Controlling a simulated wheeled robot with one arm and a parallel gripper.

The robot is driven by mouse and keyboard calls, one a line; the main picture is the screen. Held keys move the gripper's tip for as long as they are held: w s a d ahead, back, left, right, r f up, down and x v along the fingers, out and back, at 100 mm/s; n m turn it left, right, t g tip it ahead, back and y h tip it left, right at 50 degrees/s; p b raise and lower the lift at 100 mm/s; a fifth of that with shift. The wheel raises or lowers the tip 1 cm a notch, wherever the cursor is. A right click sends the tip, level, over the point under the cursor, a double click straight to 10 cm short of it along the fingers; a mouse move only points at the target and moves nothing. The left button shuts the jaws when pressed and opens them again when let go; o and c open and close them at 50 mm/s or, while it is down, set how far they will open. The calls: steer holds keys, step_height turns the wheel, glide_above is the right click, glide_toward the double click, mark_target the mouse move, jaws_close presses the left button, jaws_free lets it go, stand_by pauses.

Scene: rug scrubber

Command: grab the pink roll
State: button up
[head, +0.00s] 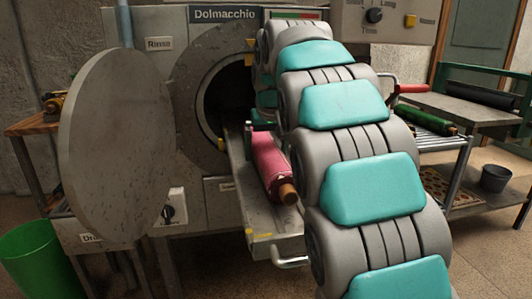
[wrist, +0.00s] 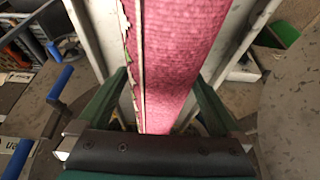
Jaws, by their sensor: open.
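The pink roll (head: 268,160) lies lengthwise on a metal tray (head: 244,190) that slopes out of the machine's round opening. Its near end shows a brown wooden core. In the wrist view the pink roll (wrist: 178,45) runs up the middle of the picture, with a pale edge along its left side. My gripper (wrist: 161,76) is open, its two dark green fingers on either side of the roll. Whether they touch it I cannot tell. In the head view my arm covers the right side of the roll and most of the gripper.
The machine's round door (head: 115,145) stands open at left. A metal handle (head: 290,262) sticks out at the tray's near end. A green bin (head: 40,262) stands at lower left. At right are a rack with a green roll (head: 427,121) and a dark bucket (head: 495,178).

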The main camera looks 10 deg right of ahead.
steer(key=shift+f, duration=0.1)
steer(key=shift+c, duration=0.2)
jaws_close()
stand_by(0.5)
